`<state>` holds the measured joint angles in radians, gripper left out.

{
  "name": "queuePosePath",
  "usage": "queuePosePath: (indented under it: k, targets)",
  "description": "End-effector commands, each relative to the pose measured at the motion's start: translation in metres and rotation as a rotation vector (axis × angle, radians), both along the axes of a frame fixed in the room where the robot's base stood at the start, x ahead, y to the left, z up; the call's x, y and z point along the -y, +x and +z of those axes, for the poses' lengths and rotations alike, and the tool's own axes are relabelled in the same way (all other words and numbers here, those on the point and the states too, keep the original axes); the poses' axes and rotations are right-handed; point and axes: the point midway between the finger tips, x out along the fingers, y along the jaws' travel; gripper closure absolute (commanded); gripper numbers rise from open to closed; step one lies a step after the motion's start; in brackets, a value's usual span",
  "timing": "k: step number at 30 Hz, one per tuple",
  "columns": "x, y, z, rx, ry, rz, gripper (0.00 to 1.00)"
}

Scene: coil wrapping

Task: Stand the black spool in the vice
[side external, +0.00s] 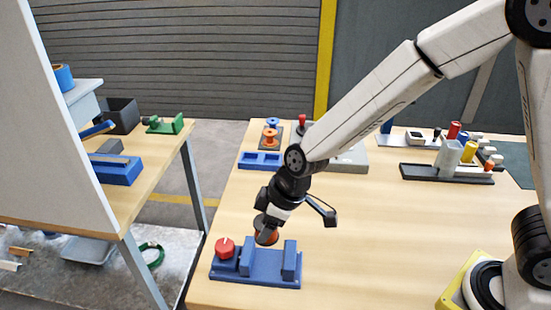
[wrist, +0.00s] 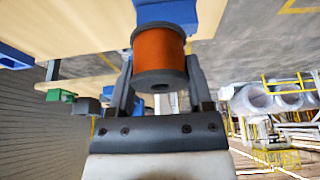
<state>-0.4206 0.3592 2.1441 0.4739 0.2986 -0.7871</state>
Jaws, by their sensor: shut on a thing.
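The black spool (wrist: 160,78) has dark flanges and an orange winding between them. My gripper (wrist: 160,62) is shut on it, one finger on each side. In the side view the spool (side external: 267,237) hangs from my gripper (side external: 265,226) just above the vice. The blue vice (side external: 255,280) stands near the table's front left corner, with two upright jaws and a red knob (side external: 224,247). The spool hides part of the space over the jaws, so I cannot tell whether it touches them. A blue part at the top of the wrist view lies behind the spool.
A stand with an orange spool (side external: 270,136) and a blue spool (side external: 272,123) is at the back, behind a blue tray (side external: 259,160). A dark tray (side external: 445,173) with cylinders is at the back right. The middle of the table (side external: 370,235) is clear.

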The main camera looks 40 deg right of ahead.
Motion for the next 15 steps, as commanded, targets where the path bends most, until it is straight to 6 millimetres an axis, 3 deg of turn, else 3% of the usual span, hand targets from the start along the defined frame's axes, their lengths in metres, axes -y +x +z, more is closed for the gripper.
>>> queuePosePath:
  k: [15]
  targets:
    - [-0.005,-0.008,-0.011,-0.002,0.001,0.008,0.93]
